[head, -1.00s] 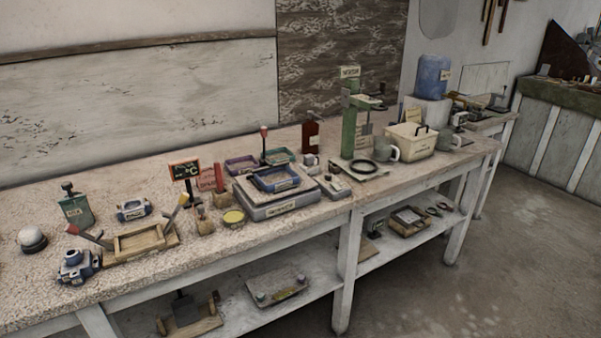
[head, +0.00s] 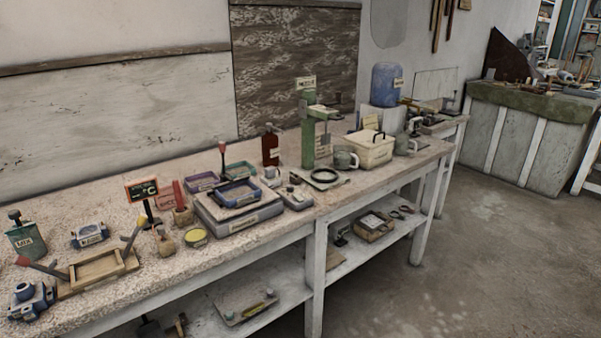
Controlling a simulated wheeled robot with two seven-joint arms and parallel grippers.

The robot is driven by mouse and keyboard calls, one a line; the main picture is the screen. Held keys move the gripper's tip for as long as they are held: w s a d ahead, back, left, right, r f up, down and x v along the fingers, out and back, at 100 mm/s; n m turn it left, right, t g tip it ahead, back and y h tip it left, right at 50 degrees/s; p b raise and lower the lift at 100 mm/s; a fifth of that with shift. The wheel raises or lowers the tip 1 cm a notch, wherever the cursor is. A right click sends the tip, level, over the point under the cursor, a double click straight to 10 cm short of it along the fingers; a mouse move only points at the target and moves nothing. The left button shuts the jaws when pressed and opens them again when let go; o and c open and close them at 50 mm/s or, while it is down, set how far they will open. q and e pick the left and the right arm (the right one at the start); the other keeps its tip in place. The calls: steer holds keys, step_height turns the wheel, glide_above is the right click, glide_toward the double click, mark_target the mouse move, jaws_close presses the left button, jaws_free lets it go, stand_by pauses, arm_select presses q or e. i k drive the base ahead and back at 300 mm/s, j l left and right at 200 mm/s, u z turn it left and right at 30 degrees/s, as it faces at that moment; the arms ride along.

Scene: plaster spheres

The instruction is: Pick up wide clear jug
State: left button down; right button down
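I cannot pick out a wide clear jug with certainty. A large blue, see-through-looking container (head: 386,85) with a label stands upright on a white block (head: 383,118) at the back right of the bench. Two grey mug-like vessels with handles are on the bench: one (head: 343,158) beside the green stand, the other (head: 403,146) right of the cream box. Neither of my grippers is in view.
A long rough-topped bench (head: 120,215) runs along the wall. It carries a green stand (head: 309,135), a cream lidded box (head: 371,150), a red-brown bottle (head: 270,148), a grey scale (head: 237,212) and a wooden frame (head: 97,268). Open floor (head: 470,260) lies at right.

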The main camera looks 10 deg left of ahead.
mark_target(343, 155)
steer(key=i+l+z, duration=0.2)
steer(key=i, duration=0.35)
steer(key=i+l+z, duration=0.2)
steer(key=i, duration=0.35)
steer(key=i+l+z, duration=0.25)
steer(key=i, duration=0.35)
steer(key=j, duration=0.1)
